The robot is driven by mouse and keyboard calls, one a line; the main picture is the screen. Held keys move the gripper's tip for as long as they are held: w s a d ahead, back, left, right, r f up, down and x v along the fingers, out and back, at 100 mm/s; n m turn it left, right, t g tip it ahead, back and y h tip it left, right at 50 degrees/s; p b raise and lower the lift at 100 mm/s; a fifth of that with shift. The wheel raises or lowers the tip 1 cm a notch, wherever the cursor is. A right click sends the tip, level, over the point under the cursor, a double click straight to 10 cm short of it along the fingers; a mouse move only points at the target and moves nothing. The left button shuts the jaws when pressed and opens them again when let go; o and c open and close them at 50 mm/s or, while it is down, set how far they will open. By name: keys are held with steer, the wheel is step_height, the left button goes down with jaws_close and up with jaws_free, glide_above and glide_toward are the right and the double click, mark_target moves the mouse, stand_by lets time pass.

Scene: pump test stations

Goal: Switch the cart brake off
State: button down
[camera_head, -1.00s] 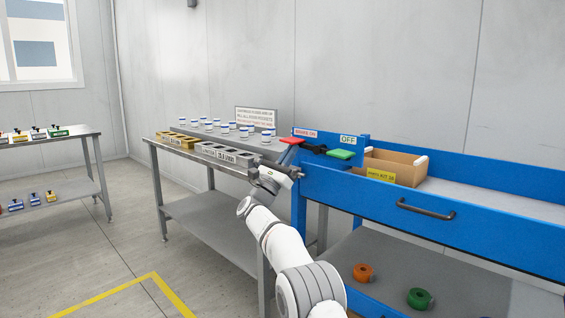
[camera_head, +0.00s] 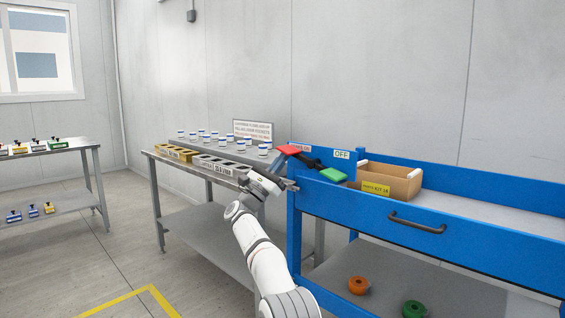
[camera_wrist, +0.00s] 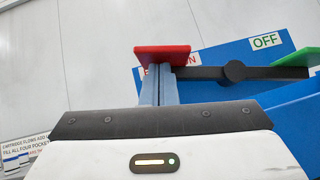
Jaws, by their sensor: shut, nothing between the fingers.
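The cart brake is a dark rocker bar (camera_wrist: 234,71) on a pivot. It has a red paddle (camera_head: 288,150) at its left end and a green paddle (camera_head: 333,174) at its right end, beneath the OFF label (camera_head: 342,154). The red end is raised and the green end is low in the head view. My gripper (camera_head: 292,186) is shut and empty, below the red paddle. In the wrist view its fingers (camera_wrist: 159,80) point at the red paddle (camera_wrist: 162,54), which overlaps their tips; I cannot tell whether they touch. The label behind the red paddle is mostly hidden.
The blue cart (camera_head: 450,240) carries an open cardboard box (camera_head: 400,180) right of the brake and has a front handle (camera_head: 417,223). A grey table (camera_head: 200,222) with trays and white-blue jars stands left of my arm. Orange and green rings lie on the cart's lower shelf.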

steer(key=shift+d, duration=0.1)
steer(key=w+f+b+v, duration=0.1)
steer(key=w+v, duration=0.1)
steer(key=v, duration=1.1)
steer(key=shift+w+d+f, duration=0.15)
steer(key=shift+d+f, duration=0.05)
steer(key=shift+f, duration=0.15)
